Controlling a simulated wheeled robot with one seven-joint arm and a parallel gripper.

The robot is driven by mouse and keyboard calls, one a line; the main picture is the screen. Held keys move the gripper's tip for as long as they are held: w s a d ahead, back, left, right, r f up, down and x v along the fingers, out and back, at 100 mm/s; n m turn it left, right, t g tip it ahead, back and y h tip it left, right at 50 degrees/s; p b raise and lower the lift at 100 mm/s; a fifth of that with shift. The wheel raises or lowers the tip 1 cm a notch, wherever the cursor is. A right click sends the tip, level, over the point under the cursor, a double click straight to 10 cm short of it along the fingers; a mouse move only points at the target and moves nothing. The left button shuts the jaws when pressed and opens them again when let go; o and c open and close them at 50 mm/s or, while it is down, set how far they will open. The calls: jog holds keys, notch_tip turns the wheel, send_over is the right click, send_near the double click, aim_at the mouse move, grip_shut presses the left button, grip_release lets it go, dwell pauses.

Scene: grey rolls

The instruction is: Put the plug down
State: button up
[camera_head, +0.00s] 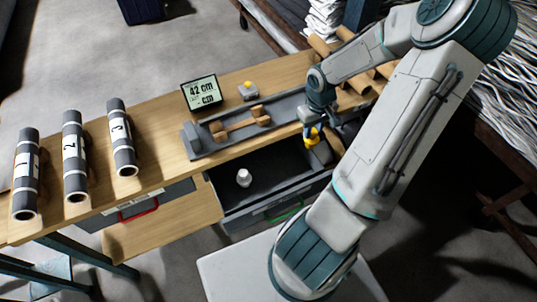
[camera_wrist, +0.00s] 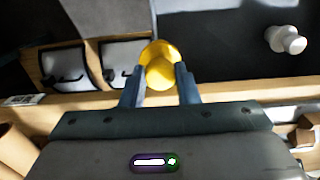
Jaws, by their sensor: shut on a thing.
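A yellow plug (camera_head: 311,138) with a rounded end is held in my gripper (camera_head: 309,125). In the wrist view the yellow plug (camera_wrist: 160,62) sits between the two blue-grey fingers (camera_wrist: 161,76), which press on its sides. In the head view my gripper is over the right part of the open dark drawer (camera_head: 268,177), close to the table's front edge. Whether the plug touches the drawer floor cannot be told. A white plug (camera_head: 244,178) stands in the drawer to the left; it also shows in the wrist view (camera_wrist: 285,40).
A grey tray (camera_head: 203,141) with a wooden piece lies on the wooden table behind the drawer. Numbered grey rolls (camera_head: 74,156) lie at left. Brown rolls (camera_head: 352,91) lie at right.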

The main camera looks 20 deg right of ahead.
jog(key=shift+w+a+f+b, duration=0.2)
jog(key=shift+a+f+b, duration=0.15)
jog(key=shift+a+f, duration=1.3)
jog(key=shift+w+a+f+b, duration=0.25)
jog(key=shift+a+f+b, duration=0.05)
jog(key=shift+a+f, duration=1.3)
jog(key=shift+w+a+f+b, duration=0.2)
jog(key=shift+a+f+b, duration=0.15)
jog(key=shift+a+f, duration=1.25)
jog(key=shift+f, duration=0.1)
jog(key=o, duration=0.8)
notch_tip(320, 180, up, 11)
jog(key=p, duration=0.3)
jog(key=s+a+r+t, duration=0.1)
jog(key=s+a+r, duration=0.3)
jog(key=r, duration=0.3)
jog(key=s+a+r+t, duration=0.1)
jog(key=s+a+r, duration=0.3)
jog(key=r, duration=0.3)
jog(key=s+a+r+t, duration=0.1)
jog(key=s+a+r, duration=0.3)
jog(key=r, duration=0.4)
jog(key=shift+s, duration=0.35)
